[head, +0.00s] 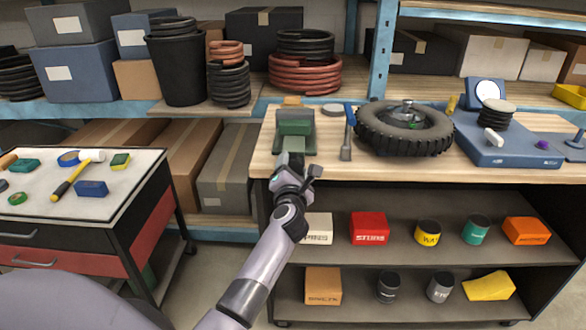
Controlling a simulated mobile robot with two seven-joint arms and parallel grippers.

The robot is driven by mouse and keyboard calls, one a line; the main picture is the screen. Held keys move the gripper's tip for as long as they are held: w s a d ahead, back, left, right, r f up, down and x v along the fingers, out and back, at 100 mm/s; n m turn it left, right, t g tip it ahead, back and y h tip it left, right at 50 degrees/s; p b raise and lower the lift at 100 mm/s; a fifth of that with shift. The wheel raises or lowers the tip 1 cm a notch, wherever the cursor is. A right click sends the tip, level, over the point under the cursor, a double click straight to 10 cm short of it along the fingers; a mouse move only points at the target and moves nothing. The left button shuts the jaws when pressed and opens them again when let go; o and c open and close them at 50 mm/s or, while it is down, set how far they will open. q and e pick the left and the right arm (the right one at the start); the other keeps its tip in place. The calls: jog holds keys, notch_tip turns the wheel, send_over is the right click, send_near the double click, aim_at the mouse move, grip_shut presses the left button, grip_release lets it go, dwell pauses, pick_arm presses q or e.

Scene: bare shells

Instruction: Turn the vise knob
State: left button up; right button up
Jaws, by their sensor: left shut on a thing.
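The green vise (295,122) stands at the front left corner of the wooden workbench (338,167). My left arm reaches up from the bottom of the head view. My left gripper (293,166) is at the front of the vise, by the bench's front edge, and is shut on the vise knob. The gripper covers the knob, so its shape and angle cannot be seen. My right gripper is not in view.
A blue-handled tool (348,135) and a wheel with a black tire (404,127) lie right of the vise. Shelves below hold small boxes and cans. A tool cart (110,205) stands to the left. Bare floor shows between cart and bench.

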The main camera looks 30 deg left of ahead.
pick_arm(q)
jog(key=m, duration=0.5)
jog(key=shift+m, duration=0.3)
jog(key=m, duration=0.5)
jog(key=shift+f, duration=0.1)
jog(key=shift+m, duration=0.3)
jog(key=o, duration=1)
jog(key=shift+o, duration=0.2)
